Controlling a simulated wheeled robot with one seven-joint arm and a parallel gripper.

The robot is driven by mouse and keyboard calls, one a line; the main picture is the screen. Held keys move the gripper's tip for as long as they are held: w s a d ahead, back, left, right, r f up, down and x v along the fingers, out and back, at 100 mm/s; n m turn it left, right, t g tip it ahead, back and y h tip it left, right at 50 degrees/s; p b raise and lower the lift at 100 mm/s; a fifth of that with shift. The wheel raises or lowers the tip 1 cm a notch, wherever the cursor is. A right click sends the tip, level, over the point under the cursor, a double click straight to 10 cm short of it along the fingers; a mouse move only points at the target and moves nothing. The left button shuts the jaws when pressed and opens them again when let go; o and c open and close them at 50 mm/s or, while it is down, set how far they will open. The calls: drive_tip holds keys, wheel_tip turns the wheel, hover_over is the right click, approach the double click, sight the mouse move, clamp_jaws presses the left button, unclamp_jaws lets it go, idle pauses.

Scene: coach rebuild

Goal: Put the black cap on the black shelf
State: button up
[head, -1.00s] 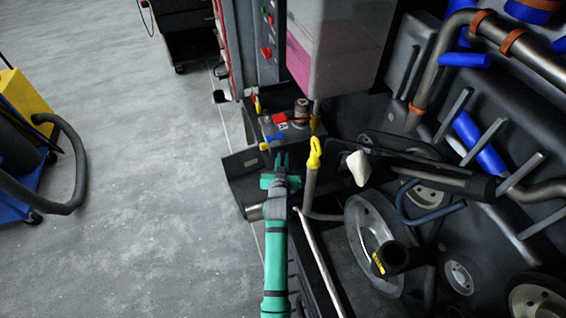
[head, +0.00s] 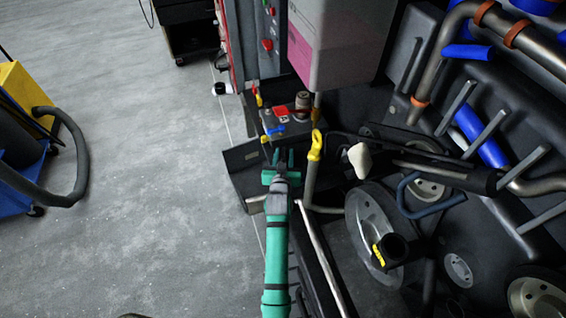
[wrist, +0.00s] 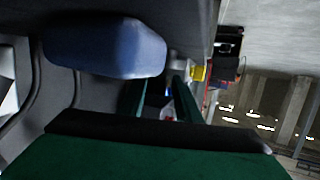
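My gripper (head: 283,158) is at the end of my teal arm near the picture's middle. Its two teal fingers stand apart with nothing visible between them; the wrist view (wrist: 163,98) also shows a gap between them. A dark ledge with a raised side (head: 241,160), which may be the black shelf, lies just left of the fingers. A short black cylinder with a yellow mark (head: 398,249) stands by a grey disc at lower right, well away from my gripper. I cannot tell whether it is the black cap.
A blue-handled valve (head: 273,133) and a red tag (head: 282,114) sit just beyond my fingers. A yellow-topped pipe (head: 315,147) stands close on the right. Pipes and machinery crowd the right side. The grey floor (head: 150,200) on the left is mostly clear.

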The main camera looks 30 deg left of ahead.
drive_tip(key=v, duration=1.2)
drive_tip(key=shift+w, duration=0.1)
drive_tip(key=shift+a+f, duration=0.1)
